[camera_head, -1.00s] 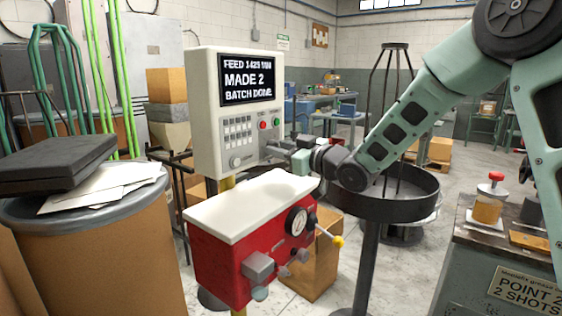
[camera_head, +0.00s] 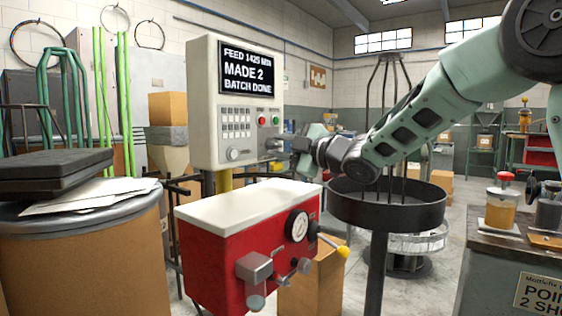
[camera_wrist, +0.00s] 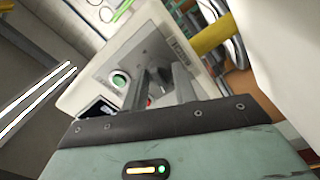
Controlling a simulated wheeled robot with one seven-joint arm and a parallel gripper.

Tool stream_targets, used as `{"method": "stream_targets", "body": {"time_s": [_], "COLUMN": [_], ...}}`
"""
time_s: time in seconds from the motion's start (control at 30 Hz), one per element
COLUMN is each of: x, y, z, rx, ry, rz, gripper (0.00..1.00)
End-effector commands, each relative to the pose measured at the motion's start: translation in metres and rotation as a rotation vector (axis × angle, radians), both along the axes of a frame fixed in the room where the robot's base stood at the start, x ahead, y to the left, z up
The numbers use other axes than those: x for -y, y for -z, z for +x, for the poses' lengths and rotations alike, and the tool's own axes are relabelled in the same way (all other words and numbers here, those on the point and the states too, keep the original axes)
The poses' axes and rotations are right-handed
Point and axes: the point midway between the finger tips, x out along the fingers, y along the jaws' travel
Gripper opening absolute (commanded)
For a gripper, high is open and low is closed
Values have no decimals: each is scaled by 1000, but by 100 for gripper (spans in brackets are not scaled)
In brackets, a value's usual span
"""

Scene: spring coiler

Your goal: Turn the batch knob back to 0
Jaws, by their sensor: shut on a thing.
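The pale control panel (camera_head: 205,120) stands behind the red machine body. Its screen (camera_head: 248,68) reads a feed line, "MADE 2" and "BATCH DONE". My gripper (camera_head: 273,143) is at the panel's lower right, below the green and red buttons. It is shut on a small knob there, which I take for the batch knob; fingers hide it, so its pointer and scale cannot be read. A round light dial (camera_head: 233,154) sits to the left, clear of the gripper. In the wrist view the fingers (camera_wrist: 163,78) reach the panel face, near the green button (camera_wrist: 120,80).
The red machine body (camera_head: 215,250) with a white top and a yellow-tipped lever (camera_head: 343,251) lies below my gripper. A dark round basin (camera_head: 388,210) on a post is right of it, under my arm. A drum (camera_head: 90,250) with papers stands at left.

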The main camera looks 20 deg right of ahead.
Motion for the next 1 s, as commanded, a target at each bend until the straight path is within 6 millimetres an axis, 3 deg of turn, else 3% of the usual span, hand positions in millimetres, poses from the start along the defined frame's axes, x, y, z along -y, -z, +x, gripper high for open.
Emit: {"method": "stream_targets", "body": {"time_s": [0.4,1.0], "x": [0,0], "y": [2,0], "z": [0,0], "rx": [133,161], "ry": [-1,-1], "rz": [-184,-224], "gripper": [5,5]}}
